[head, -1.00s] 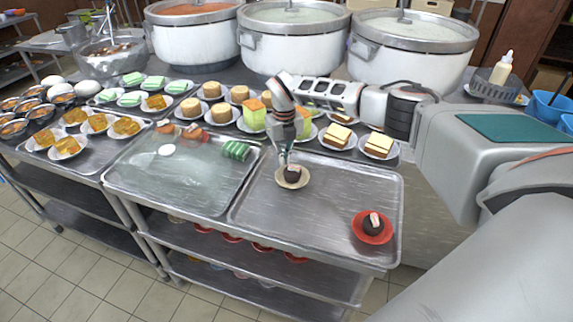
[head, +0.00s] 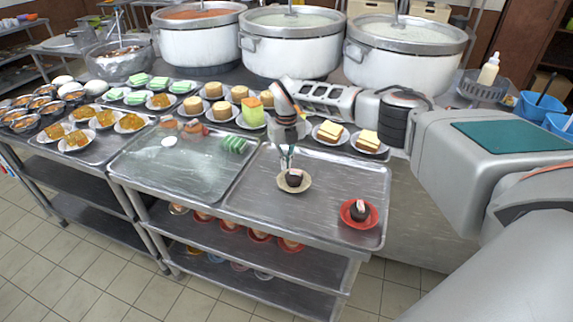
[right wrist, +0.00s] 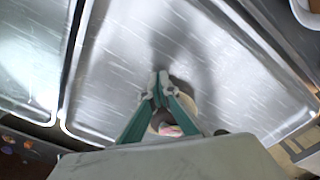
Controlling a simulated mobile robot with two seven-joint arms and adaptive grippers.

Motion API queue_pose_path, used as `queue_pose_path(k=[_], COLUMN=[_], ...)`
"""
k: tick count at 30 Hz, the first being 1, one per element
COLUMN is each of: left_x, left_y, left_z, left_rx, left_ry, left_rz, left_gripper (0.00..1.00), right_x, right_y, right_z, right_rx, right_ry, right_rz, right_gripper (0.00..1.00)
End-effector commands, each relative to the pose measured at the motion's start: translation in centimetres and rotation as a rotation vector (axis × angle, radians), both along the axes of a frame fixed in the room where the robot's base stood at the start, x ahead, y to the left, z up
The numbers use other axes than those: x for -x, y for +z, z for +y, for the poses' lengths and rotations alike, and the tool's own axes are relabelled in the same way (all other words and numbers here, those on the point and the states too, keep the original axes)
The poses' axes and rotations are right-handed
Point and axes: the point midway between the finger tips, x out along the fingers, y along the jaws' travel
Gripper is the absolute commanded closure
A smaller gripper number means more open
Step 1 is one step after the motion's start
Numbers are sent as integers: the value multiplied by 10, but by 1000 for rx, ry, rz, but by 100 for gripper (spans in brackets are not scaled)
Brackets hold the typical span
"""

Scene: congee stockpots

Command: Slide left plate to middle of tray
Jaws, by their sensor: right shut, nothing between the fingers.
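The left plate, a beige one (head: 294,189), stands on the right-hand metal tray (head: 330,180), left of its centre and holding a dark cupcake (head: 294,178). My right gripper (head: 288,163) is shut and empty, its fingertips down at the plate's far side, just behind the cupcake. In the right wrist view the closed fingertips (right wrist: 160,82) overlap the plate, so contact is unclear. The fingers partly hide the plate (right wrist: 186,103) and cupcake there. A red plate (head: 346,219) with another dark cupcake (head: 360,211) sits at the tray's front right. My left gripper is out of view.
Plates of cakes line the back of the table, with large stockpots (head: 290,45) behind. Bare tray lies between the beige and red plates.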

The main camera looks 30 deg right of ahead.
Motion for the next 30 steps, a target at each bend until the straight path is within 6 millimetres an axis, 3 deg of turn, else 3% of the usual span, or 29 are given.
queue_pose_path(k=[8, 17, 20, 22, 30], left_x=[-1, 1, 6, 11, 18], left_y=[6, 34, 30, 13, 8], left_z=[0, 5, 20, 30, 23], left_rx=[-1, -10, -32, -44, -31], left_ry=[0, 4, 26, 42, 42], left_rz=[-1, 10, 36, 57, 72], left_gripper=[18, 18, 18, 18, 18], right_x=[0, 1, 1, -3, -5], right_y=[7, 44, 56, 68, 96], right_z=[-1, -5, -7, -7, -6], right_rx=[0, -1, 0, 0, 0], right_ry=[0, -3, -3, -3, -4], right_rz=[-1, 0, 1, -4, 0], right_gripper=[100, 100, 100, 100, 100])
